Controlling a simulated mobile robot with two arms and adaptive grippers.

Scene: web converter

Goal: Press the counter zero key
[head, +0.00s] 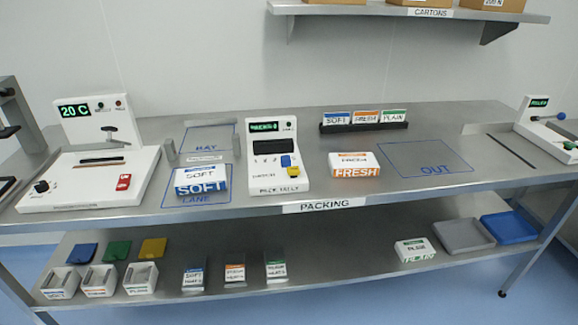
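The counter is a white unit (304,182) labelled as a pack tally, standing upright on the steel bench near the middle of the head view. Its small display (268,126) is lit green, but the digits are too small to read surely. On its sloped front are a blue key (286,161) and a yellow key (294,171), with small dark marks to their left. The key lettering is too small to read, so I cannot tell which is the zero key. Neither of my grippers is in view.
A SOFT pack (202,182) lies left of the counter and a FRESH pack (354,165) right of it. A white machine (90,180) showing 20 C stands at left. The OUT area (430,160) is clear.

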